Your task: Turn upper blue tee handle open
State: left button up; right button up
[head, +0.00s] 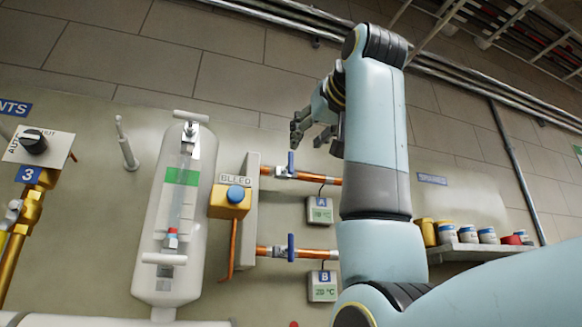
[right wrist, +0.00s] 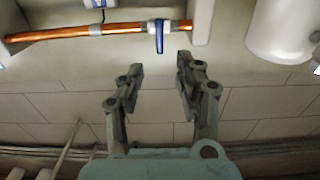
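The upper blue tee handle (head: 291,163) sits on the upper copper pipe (head: 318,178) and stands roughly upright, across the pipe. In the right wrist view, which looks upside down, a blue handle (right wrist: 159,36) crosses the copper pipe just beyond my fingertips, about centred between them. My right gripper (head: 308,138) is above and slightly right of the upper handle in the head view. It is open and empty; its two spread fingers also show in the right wrist view (right wrist: 160,68). No contact with the handle shows. My left gripper is not in view.
A lower blue handle (head: 291,247) sits on a second copper pipe below. Temperature boxes A (head: 320,210) and B (head: 322,286) hang under the pipes. A yellow bleed box (head: 231,203) and a white vessel (head: 175,220) stand left. A shelf with several cans (head: 465,235) is right.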

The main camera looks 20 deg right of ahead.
aim_at(292, 160)
jog(key=w+p, duration=0.4)
jog(key=w, duration=0.6)
jog(key=shift+a+p, duration=0.1)
jog(key=shift+p, duration=0.2)
jog(key=shift+w, duration=0.4)
jog(key=shift+c, duration=0.4)
grip_shut()
